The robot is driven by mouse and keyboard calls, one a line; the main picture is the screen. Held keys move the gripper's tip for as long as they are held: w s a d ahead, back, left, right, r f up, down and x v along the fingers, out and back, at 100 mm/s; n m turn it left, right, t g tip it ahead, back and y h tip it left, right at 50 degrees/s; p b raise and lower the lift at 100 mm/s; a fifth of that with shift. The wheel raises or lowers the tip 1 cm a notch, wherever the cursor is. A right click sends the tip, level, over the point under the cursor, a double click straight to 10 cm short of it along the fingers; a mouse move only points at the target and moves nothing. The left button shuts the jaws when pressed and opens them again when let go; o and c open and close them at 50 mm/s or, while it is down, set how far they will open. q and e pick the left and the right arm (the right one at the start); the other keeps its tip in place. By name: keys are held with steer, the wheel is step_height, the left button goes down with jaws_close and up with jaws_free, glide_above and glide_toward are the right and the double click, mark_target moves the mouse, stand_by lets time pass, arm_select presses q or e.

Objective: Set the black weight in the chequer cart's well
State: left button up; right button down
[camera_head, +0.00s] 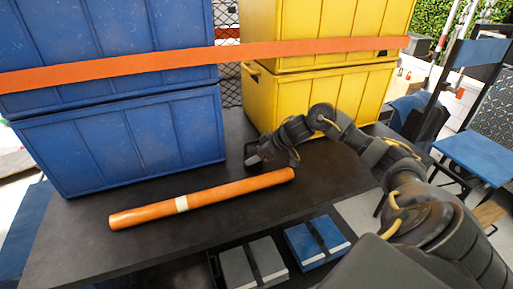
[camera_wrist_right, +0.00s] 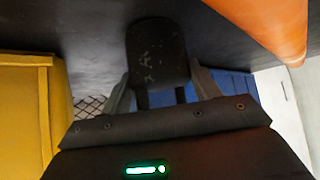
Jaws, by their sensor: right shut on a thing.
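The black weight (camera_wrist_right: 157,48) is a dark, scuffed, rounded block in the right wrist view. It sits between the two fingers of my right gripper (camera_wrist_right: 161,78), which is shut on it. In the head view my right gripper (camera_head: 257,156) is low over the black tabletop (camera_head: 330,172), beyond the orange roll and in front of the yellow crates. The weight is hard to tell from the dark gripper there, and I cannot tell whether it touches the tabletop. I cannot make out a chequer cart or its well. My left gripper is not in view.
Blue crates (camera_head: 130,140) stand at the left and yellow crates (camera_head: 310,100) at the back, with an orange strap (camera_head: 150,64) across them. An orange roll (camera_head: 225,192) lies on the tabletop. Blue and grey cases (camera_head: 318,240) sit lower in front. A blue chair (camera_head: 475,155) stands right.

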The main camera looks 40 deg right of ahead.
steer(key=shift+w+a+r, duration=0.1)
steer(key=shift+r, duration=0.1)
steer(key=c, duration=0.8)
jaws_free()
steer(key=shift+f, duration=0.3)
steer(key=o, duration=0.4)
steer(key=shift+s+r, duration=0.1)
steer(key=shift+s, duration=0.1)
steer(key=shift+o, duration=0.2)
